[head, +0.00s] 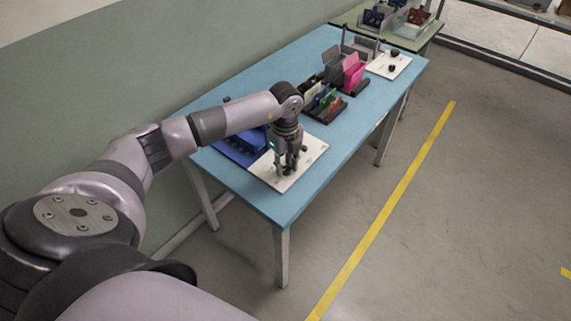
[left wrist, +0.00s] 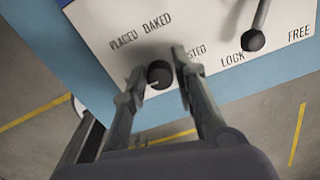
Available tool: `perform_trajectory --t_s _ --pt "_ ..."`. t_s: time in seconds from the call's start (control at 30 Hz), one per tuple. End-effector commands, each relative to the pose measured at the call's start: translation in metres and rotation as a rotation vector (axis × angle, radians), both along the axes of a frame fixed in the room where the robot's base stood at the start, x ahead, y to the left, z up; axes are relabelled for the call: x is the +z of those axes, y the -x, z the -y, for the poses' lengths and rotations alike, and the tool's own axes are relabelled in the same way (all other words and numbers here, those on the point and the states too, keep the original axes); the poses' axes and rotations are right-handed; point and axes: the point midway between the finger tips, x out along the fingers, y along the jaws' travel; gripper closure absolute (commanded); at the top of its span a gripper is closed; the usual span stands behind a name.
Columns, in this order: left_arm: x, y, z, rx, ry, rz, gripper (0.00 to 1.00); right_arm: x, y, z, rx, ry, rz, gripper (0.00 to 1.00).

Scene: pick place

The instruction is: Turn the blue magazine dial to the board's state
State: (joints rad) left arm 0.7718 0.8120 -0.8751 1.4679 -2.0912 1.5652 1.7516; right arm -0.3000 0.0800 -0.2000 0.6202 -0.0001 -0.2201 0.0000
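A white panel (head: 312,152) lies at the near end of the blue table, beside a blue magazine (head: 228,150). In the left wrist view the panel (left wrist: 205,20) carries the words PLACED, BAKED, a partly hidden one ending in STED, LOCK and FREE. A round black dial (left wrist: 160,74) with a short white mark at its lower left sits below BAKED. My left gripper (head: 287,171) points down over the panel. In the left wrist view its fingers (left wrist: 158,66) stand apart on either side of the dial, with small gaps visible. My right gripper is not in view.
A black-knobbed lever (left wrist: 253,40) stands by LOCK, right of the fingers. Racks with coloured boards (head: 325,104) and a pink piece (head: 353,76) stand farther along the table. Another white panel (head: 402,62) with black knobs lies at the far end. The floor at right is clear.

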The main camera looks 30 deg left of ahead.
Motion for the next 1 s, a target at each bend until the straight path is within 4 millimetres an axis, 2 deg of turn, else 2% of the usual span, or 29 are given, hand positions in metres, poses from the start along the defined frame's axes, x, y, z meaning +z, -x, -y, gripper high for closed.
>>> perform_trajectory --t_s 0.23,0.57,0.67,0.77,1.0 --pt "0.0 0.0 0.0 -0.001 0.001 -0.001 0.56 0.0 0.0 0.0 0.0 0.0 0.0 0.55" --pt "0.002 0.001 0.0 -0.001 0.0 -0.002 0.56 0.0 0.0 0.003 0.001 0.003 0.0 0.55" --pt "0.011 0.0 0.0 -0.001 0.0 -0.001 0.56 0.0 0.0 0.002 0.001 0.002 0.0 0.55" --pt "0.029 0.0 0.0 -0.001 -0.001 0.001 0.56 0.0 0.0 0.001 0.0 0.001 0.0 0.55" --pt "0.081 0.0 0.0 -0.001 0.001 0.002 0.56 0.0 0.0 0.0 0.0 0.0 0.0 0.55"
